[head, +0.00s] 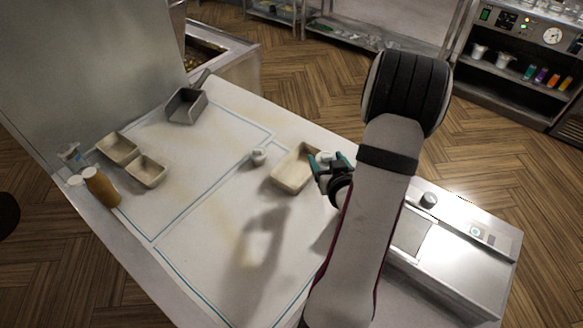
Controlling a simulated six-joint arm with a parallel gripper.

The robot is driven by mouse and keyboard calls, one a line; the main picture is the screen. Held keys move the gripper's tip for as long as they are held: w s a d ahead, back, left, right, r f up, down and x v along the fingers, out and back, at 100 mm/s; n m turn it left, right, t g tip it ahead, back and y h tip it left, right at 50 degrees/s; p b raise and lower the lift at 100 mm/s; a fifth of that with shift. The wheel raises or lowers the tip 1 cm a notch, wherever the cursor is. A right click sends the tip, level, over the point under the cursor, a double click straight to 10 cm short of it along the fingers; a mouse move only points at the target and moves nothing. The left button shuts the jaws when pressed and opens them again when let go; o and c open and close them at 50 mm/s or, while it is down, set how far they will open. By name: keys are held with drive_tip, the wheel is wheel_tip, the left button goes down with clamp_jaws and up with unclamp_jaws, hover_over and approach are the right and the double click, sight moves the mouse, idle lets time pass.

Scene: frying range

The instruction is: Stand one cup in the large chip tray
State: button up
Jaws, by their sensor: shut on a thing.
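The large chip tray (279,184), a cream rectangular tray, lies right of the middle of the counter. My gripper (320,160) is at its right end, with teal fingers shut on a small whitish cup (323,156). From this view I cannot tell whether the held cup is above the tray's right edge or beside it, or whether it touches anything. Another whitish cup (259,157) stands on the counter just left of the large tray. My arm hides the area right of the gripper.
Two smaller cream trays (118,148) (147,171) lie at the left. Near them stand a brown bottle (102,188) and a blue-topped dispenser (71,157). A grey metal scoop (186,105) lies at the back. The front middle of the counter (215,245) is clear.

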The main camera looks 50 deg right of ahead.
drive_tip(key=w+f, duration=0.1)
drive_tip(key=w, duration=0.2)
drive_tip(key=w+a+f, duration=0.1)
drive_tip(key=w+f, duration=0.1)
drive_tip(key=w, duration=0.1)
drive_tip(key=w+f, duration=0.2)
drive_tip(key=w, duration=0.1)
drive_tip(key=shift+a+f, duration=0.2)
drive_tip(key=shift+a, duration=0.15)
drive_tip(key=shift+w+f, duration=0.15)
drive_tip(key=shift+f, duration=1.95)
drive_tip(key=shift+f, duration=0.1)
